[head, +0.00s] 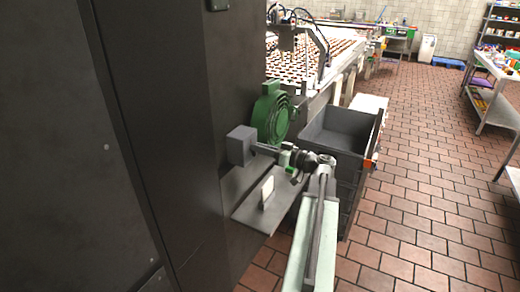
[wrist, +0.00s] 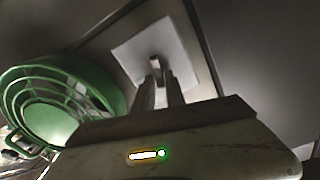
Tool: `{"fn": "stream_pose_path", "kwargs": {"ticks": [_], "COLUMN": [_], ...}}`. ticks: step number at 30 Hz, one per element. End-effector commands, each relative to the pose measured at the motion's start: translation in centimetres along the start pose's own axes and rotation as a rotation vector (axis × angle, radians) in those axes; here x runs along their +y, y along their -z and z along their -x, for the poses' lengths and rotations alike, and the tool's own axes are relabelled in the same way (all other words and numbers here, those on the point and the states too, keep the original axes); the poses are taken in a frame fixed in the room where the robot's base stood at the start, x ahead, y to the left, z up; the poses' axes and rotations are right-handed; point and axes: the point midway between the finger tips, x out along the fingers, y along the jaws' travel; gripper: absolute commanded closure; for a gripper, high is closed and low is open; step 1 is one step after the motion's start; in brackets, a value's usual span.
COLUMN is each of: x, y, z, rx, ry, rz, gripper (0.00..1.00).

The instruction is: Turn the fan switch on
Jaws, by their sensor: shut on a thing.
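The fan switch is a grey box (head: 240,146) on the cabinet side, left of the fan. In the wrist view the switch shows as a pale square plate (wrist: 132,56) with a small lever (wrist: 155,62) near its middle. My gripper (head: 256,149) reaches left to the box. In the wrist view my gripper (wrist: 158,80) is shut on the lever. I cannot tell whether the switch is on or off.
A small white upright piece (head: 267,191) stands on the grey shelf (head: 243,204) below my arm. A dark grey bin (head: 338,130) stands right of the arm. A conveyor with sandwiches (head: 310,60) lies behind. The tiled floor (head: 430,180) at the right is clear.

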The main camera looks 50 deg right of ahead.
Motion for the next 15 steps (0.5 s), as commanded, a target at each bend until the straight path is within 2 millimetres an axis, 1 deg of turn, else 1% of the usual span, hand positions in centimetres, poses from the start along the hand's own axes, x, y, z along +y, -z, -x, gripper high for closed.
{"fn": "stream_pose_path", "kwargs": {"ticks": [15], "x": [0.59], "y": [-0.34], "z": [0.01], "rx": [-0.005], "ry": [0.000], "rz": [-0.489], "gripper": [1.00]}}
